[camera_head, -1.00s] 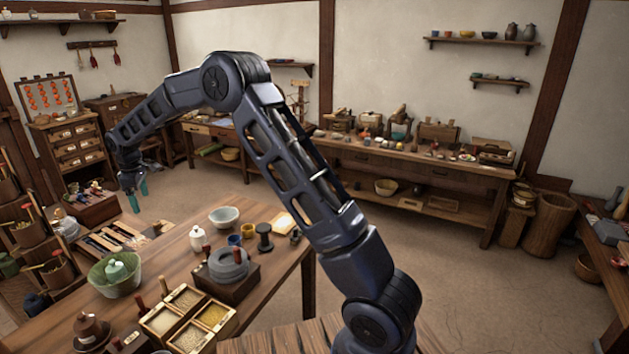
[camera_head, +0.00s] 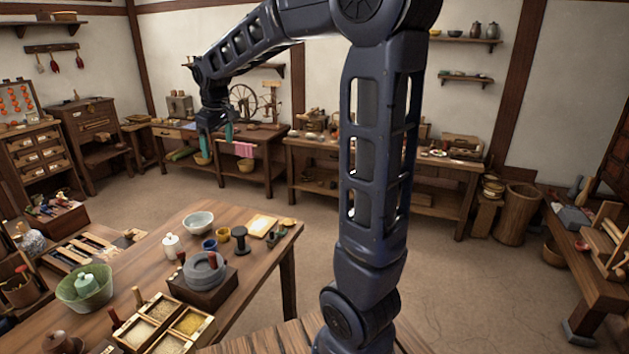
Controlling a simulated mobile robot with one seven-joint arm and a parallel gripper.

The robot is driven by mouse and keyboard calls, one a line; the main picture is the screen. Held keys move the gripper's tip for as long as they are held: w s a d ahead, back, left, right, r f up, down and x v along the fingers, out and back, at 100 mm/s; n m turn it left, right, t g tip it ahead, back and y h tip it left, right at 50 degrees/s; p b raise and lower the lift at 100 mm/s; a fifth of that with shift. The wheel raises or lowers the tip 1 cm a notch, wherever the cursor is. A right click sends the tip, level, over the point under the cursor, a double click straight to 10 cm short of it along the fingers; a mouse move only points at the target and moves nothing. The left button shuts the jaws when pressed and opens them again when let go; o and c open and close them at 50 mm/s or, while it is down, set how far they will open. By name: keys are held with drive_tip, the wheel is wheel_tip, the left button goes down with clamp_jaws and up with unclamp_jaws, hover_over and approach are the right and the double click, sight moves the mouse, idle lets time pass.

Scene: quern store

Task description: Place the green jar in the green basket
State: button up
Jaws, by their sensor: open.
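The green jar (camera_head: 86,283), pale green with a lid, sits inside the green basket (camera_head: 70,297) at the left end of the near table. The basket is round, and its rim hides the lower part of the jar. My gripper (camera_head: 216,142) is up in the air beyond the table's far side, with teal fingers pointing down. It is open with nothing between its fingers, well apart from the jar and basket.
The near table (camera_head: 141,262) also holds a white lidded jar (camera_head: 170,245), a pale bowl (camera_head: 198,222), a stone quern (camera_head: 204,271) and a divided grain box (camera_head: 163,323). Workbenches (camera_head: 301,153) line the back wall. The floor (camera_head: 300,226) between is open.

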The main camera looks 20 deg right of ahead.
drive_tip(key=s+d+f+m+t, duration=0.1)
drive_tip(key=s+d+m, duration=0.3)
drive_tip(key=s+d, duration=0.6)
drive_tip(key=s+d+f+m, duration=0.3)
drive_tip(key=s+d, duration=0.6)
drive_tip(key=s, duration=0.7)
drive_tip(key=shift+d+f+m+t, duration=0.25)
drive_tip(key=shift+d+m+t, duration=0.15)
drive_tip(key=shift+m, duration=0.4)
